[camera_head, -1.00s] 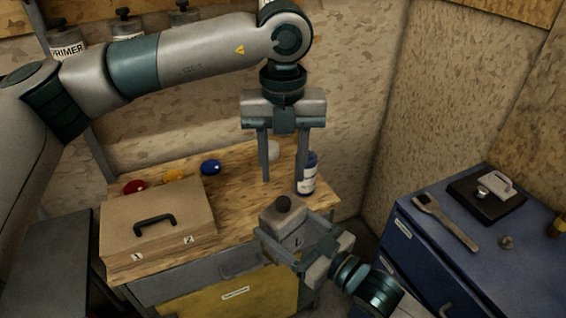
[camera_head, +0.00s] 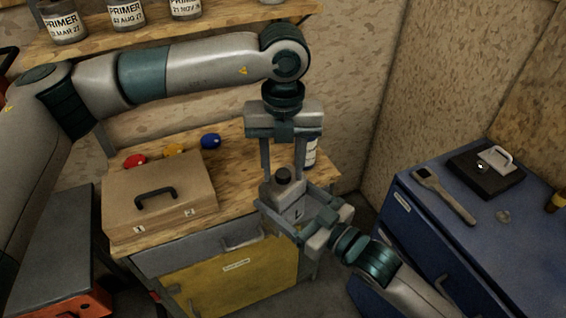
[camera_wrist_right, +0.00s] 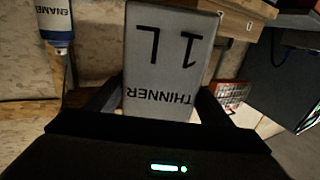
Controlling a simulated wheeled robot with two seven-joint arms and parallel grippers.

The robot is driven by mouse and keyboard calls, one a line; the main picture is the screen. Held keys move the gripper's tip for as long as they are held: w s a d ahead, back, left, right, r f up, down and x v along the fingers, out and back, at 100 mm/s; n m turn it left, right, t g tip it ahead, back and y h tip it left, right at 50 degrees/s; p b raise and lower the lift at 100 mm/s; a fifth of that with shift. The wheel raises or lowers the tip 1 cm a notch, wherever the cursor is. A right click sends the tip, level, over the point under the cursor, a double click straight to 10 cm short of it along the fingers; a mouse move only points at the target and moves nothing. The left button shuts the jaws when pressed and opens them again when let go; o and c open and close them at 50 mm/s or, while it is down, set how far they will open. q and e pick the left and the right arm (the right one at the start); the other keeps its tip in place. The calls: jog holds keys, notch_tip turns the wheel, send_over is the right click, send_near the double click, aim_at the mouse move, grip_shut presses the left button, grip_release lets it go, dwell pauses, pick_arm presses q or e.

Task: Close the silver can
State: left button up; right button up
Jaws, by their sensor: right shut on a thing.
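The silver can (camera_head: 283,197) is a grey box-shaped tin with a black knob-like cap (camera_head: 284,173) on top. In the right wrist view its side reads "THINNER 1L" (camera_wrist_right: 165,60). My right gripper (camera_head: 293,208) is shut on the can and holds it in front of the workbench's right end. My left gripper (camera_head: 283,173) is open above the can and points down. Its fingers stand on either side of the cap, with gaps; I cannot tell whether they are level with it in depth.
A blue and white enamel can (camera_head: 311,152) stands on the bench behind the left gripper. A brown case (camera_head: 158,192) and red, yellow and blue (camera_head: 210,141) lids lie on the bench. Primer cans (camera_head: 127,15) stand on the shelf. A blue cabinet (camera_head: 430,225) is at right.

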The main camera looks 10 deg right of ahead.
pick_arm(q)
grip_shut()
jog(key=m, duration=1.8)
jog(key=shift+w, duration=0.1)
jog(key=m, duration=0.6)
jog(key=shift+a+m, duration=0.1)
jog(key=shift+m, duration=0.2)
jog(key=shift+o, duration=0.8)
grip_release()
notch_tip(320, 180, up, 12)
jog(key=shift+f, duration=0.1)
